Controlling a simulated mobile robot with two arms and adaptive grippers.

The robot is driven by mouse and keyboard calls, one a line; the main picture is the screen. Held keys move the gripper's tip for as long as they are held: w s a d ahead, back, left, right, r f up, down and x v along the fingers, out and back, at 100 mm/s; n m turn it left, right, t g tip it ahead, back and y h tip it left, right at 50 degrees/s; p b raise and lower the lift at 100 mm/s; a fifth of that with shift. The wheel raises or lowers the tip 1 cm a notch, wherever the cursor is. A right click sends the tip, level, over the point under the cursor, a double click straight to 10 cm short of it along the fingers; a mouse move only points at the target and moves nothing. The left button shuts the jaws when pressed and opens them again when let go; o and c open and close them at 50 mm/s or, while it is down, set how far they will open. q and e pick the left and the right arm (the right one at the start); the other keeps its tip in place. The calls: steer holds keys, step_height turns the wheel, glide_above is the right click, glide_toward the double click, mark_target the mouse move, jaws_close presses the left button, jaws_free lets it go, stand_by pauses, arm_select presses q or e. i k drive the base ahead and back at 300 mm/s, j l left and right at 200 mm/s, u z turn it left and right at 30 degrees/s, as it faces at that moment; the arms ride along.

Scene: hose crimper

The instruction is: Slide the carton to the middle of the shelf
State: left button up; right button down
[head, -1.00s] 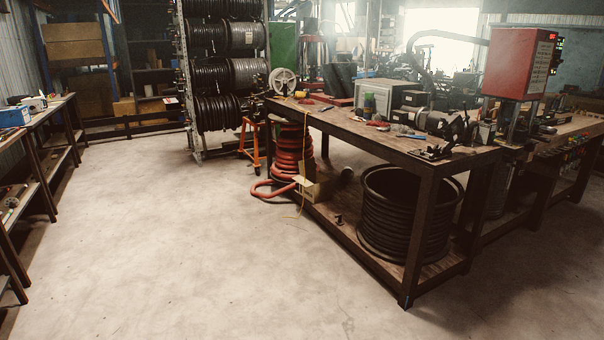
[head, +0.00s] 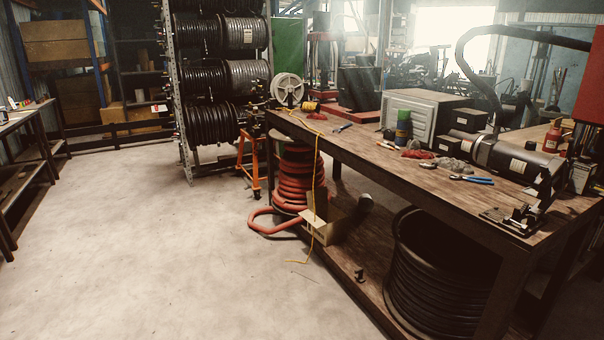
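An open cardboard carton (head: 317,228) sits at the far left end of the low shelf (head: 352,262) under the workbench. Its flaps stand up, and it is close to the shelf's front edge. A yellow cord hangs from the bench top down past the carton to the floor. Neither of my grippers shows in the head view.
A black hose coil (head: 440,280) fills the shelf's right part. A small dark fitting (head: 359,274) lies mid-shelf. A red hose coil (head: 296,180) stands beside the carton. The workbench top (head: 345,150) overhangs the shelf. The concrete floor (head: 180,260) in front is clear.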

mark_target(331, 224)
steer(key=i, duration=2)
